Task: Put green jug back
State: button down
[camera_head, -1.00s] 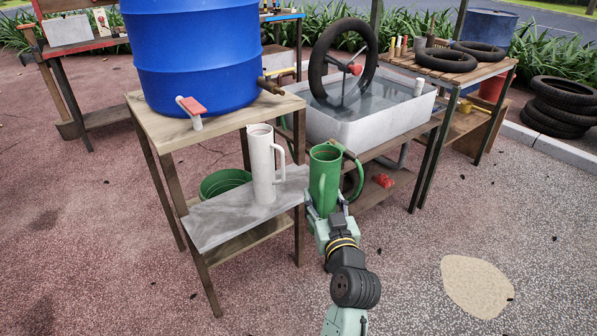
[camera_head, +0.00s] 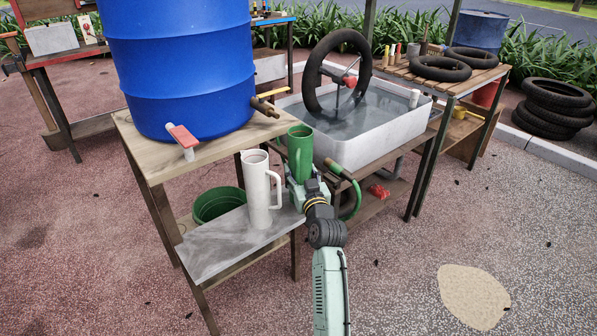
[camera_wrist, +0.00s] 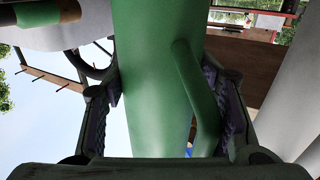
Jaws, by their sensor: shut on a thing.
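The green jug (camera_head: 300,154) is upright in my gripper (camera_head: 307,188), just right of the white jug and in front of the white basin. In the wrist view the green jug (camera_wrist: 150,75) fills the middle, with its handle between the jaws (camera_wrist: 165,110). The jaws are shut on the jug from both sides. The jug's base is partly hidden by my gripper in the head view. A tall white jug (camera_head: 258,188) stands on the grey shelf (camera_head: 215,245) below the blue barrel.
The blue barrel (camera_head: 180,65) with a brass tap (camera_head: 264,107) stands on the wooden stand (camera_head: 145,150). The white basin (camera_head: 372,135) holds water and a tyre (camera_head: 337,72). A green hose (camera_head: 352,195) hangs near my wrist.

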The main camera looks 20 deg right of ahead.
jog(key=shift+w+d+f+p, duration=0.1)
jog(key=shift+w+f+p, duration=0.15)
jog(key=shift+w+f, duration=0.6)
jog(key=shift+w+d+f+p, duration=0.1)
jog(key=shift+w+f+p, duration=0.15)
jog(key=shift+w+f, duration=0.5)
jog(key=shift+s+f, duration=0.15)
jog(key=shift+f, duration=0.1)
jog(key=c, duration=0.7)
grip_release()
jog(key=shift+r, duration=0.2)
jog(key=s+b, duration=0.1)
jog(key=s, duration=0.3)
jog(key=s+b, duration=0.1)
jog(key=s, duration=0.3)
jog(key=s+a+b, duration=0.1)
jog(key=s, duration=0.3)
jog(key=shift+a+f+b, duration=0.1)
jog(key=shift+b, duration=0.3)
